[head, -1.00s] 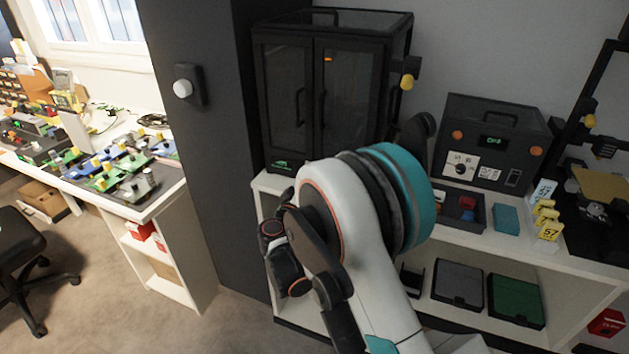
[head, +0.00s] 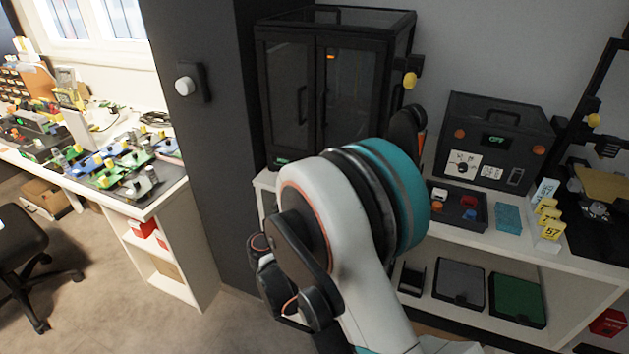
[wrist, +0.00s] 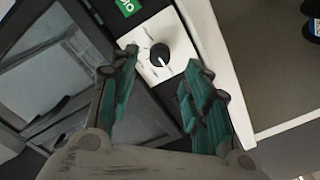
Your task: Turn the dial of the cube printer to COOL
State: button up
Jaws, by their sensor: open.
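The cube printer appears to be the tall black cabinet (head: 290,95) with two glass doors on the white bench. A small green display (head: 283,161) shows low on its front; my arm hides the area beside it. In the wrist view a round black dial (wrist: 159,54) sits on a white plate (wrist: 143,35), with a green display (wrist: 128,6) beside it. The dial's markings are too small to read. My gripper (wrist: 162,66) is open, its teal-padded fingers pointing at the plate, one on either side of the dial in the picture. Contact is not visible.
A grey box (head: 507,125) with its own dial and an OFF display stands right of the cabinet. Nearby are a black tray (head: 448,219), a blue block (head: 508,219) and yellow number tags (head: 548,230). The white bench edge (wrist: 228,80) runs close to the right finger.

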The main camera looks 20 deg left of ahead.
jog(key=s, duration=0.6)
jog(key=shift+s+a, duration=0.25)
jog(key=shift+s, duration=0.15)
